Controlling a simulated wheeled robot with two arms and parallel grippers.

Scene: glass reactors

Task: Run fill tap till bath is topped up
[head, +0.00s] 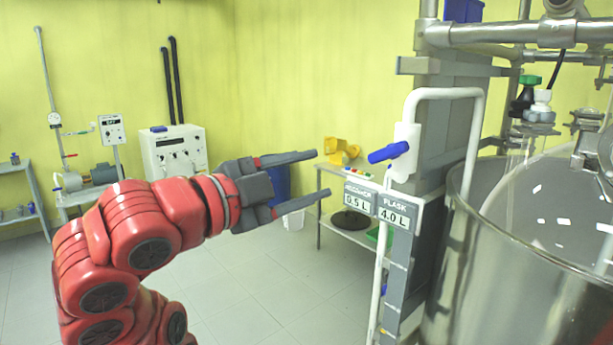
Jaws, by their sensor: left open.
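The fill tap is a blue handle (388,152) on a white valve body, fed by a white pipe (440,93) that bends over toward the bath. The bath is a large steel vessel (462,265) at the right; its water level is not clear to me. Two small displays stand below the tap: one reads 0.5 L (358,198), the other, marked FLASK, reads 4.0 L (393,215). My left gripper (322,174) is open and empty, pointing right, to the left of the blue handle and apart from it. My right gripper is not in view.
A metal frame with clamps and glassware stands over the vessel. A small table (322,205) with yellow items (341,151) is behind my gripper. A white control box (174,152) and a pump bench (92,180) stand along the back wall. Floor between is clear.

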